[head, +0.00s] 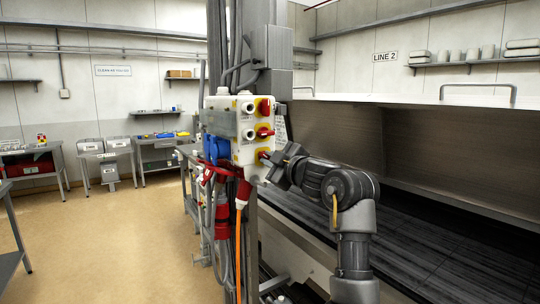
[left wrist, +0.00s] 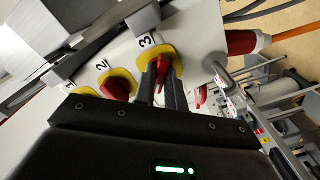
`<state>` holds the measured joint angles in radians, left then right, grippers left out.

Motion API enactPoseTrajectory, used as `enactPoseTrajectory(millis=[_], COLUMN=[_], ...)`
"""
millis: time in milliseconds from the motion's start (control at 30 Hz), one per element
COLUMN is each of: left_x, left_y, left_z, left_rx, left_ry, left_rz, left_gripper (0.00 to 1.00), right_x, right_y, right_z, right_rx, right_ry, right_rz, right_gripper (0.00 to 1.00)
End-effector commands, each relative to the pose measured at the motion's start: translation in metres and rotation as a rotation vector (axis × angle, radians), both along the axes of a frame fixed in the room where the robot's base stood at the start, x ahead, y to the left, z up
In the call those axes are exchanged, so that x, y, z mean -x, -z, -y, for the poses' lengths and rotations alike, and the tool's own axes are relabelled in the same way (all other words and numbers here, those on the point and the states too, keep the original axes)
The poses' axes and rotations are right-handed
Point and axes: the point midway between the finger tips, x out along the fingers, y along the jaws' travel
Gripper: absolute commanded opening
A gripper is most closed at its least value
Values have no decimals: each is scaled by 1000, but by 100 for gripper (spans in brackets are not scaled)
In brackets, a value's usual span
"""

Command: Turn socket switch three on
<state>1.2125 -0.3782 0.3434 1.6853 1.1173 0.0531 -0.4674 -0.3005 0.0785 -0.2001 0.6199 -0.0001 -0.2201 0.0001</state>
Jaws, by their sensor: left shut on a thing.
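The socket box (head: 243,122) is a pale panel on a grey column, with a vertical row of red switches on yellow plates. Switch three (head: 263,155) is the lowest. In the left wrist view, switch three (left wrist: 161,66) sits beside a printed "3", its red handle between my two fingers. My left gripper (head: 275,164) is shut on this handle; its fingers also show in the left wrist view (left wrist: 164,88). The fingers partly hide the handle, so its exact turn is hard to tell. Switch two (head: 264,132) and switch one (head: 264,106) are above. My right gripper is not in view.
Blue sockets (head: 216,148) and red plugs (head: 243,190) with an orange cable (head: 238,250) hang at and below the box. A metal hood and dark conveyor (head: 450,235) lie to the right. Open floor (head: 120,235) lies to the left.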

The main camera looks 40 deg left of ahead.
Motion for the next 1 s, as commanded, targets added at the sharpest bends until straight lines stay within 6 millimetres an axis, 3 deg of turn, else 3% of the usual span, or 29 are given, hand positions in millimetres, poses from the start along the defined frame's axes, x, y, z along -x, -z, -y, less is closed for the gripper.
enactPoseTrajectory(millis=[600,1000], left_x=[0,0], left_y=[-4,-2], left_z=[0,0], left_rx=[-163,-234], left_ry=[0,1], left_rz=[-550,-785], left_gripper=[0,0], right_x=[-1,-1], right_y=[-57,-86], right_z=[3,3], right_rx=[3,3], right_ry=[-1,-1], right_rz=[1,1], right_gripper=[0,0])
